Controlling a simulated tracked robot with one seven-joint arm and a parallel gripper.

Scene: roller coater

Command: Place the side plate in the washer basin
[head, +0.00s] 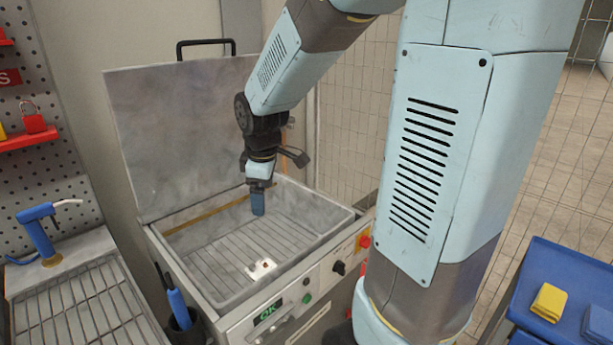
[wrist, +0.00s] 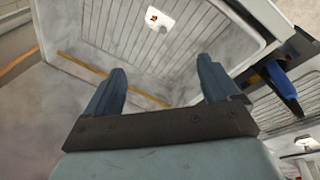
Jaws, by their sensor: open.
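The side plate appears to be the small whitish piece with an orange-red spot (head: 261,268), lying on the ribbed floor of the washer basin (head: 330,228), near its front. It also shows in the wrist view (wrist: 161,18), at the top. The basin's pale rim and wall show in the wrist view (wrist: 252,22). My gripper (head: 258,212) points down over the back part of the basin, apart from the plate. In the wrist view my gripper (wrist: 160,64) has its two blue fingers wide apart with nothing between them.
The washer lid (head: 185,125) stands open at the back. The control panel (head: 300,295) is on the front. A blue-handled brush (head: 179,308) stands in a holder at the front left, beside a slatted rack (head: 75,310). A blue cart (head: 565,285) carries folded cloths.

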